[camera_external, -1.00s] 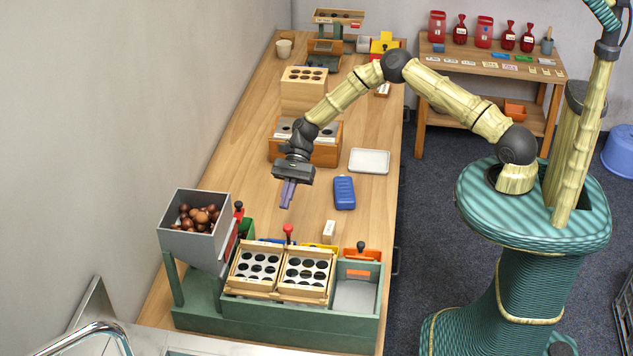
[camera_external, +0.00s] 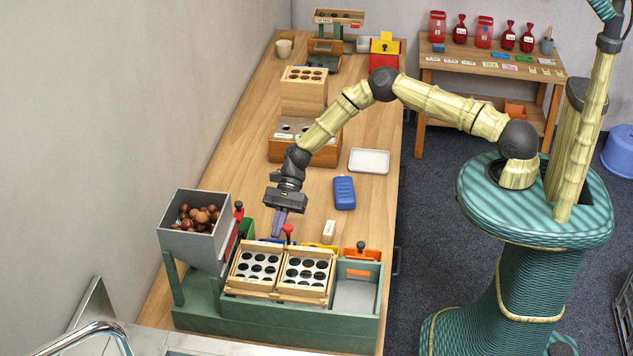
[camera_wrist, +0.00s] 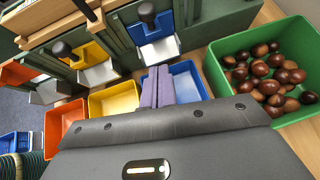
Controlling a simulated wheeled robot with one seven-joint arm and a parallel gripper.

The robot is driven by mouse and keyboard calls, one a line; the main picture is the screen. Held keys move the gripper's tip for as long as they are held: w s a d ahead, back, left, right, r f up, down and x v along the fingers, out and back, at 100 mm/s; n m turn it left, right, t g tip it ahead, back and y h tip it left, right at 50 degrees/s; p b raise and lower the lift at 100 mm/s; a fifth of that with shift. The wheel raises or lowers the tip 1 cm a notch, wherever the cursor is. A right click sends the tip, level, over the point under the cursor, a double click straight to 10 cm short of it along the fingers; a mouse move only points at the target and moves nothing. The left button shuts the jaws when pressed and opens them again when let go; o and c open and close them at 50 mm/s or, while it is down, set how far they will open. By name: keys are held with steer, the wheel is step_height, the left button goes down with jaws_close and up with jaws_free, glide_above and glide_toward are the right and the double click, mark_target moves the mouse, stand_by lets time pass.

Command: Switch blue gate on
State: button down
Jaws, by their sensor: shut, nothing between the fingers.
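The blue gate (camera_wrist: 150,26) is a blue plate with a dark knob (camera_wrist: 146,12), at the top of the wrist view. A pale chute lies under it, above the blue bin (camera_wrist: 185,82). My gripper (camera_wrist: 157,76) is shut and empty, its purple fingers pointing toward the gate from over the blue bin. They look apart from the knob. In the external view my gripper (camera_external: 277,232) is low behind the green station (camera_external: 270,314), left of a red knob (camera_external: 287,229). The gate's face is hidden there.
The green bin (camera_wrist: 219,77) holds several chestnuts beside the blue bin. The yellow bin (camera_wrist: 113,99) and orange bin (camera_wrist: 62,120) are on the other side. The yellow gate (camera_wrist: 90,53) neighbours the blue one. A grey hopper (camera_external: 190,236) and blue case (camera_external: 344,192) stand nearby.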

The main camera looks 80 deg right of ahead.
steer(key=a, duration=0.1)
steer(key=a+r+p, duration=0.1)
steer(key=a, duration=0.1)
steer(key=a+p, duration=0.1)
steer(key=shift+w+a+r, duration=0.15)
steer(key=shift+w+r, duration=0.2)
step_height(320, 180, up, 4)
steer(key=shift+f+p, duration=0.1)
steer(key=shift+p, duration=0.6)
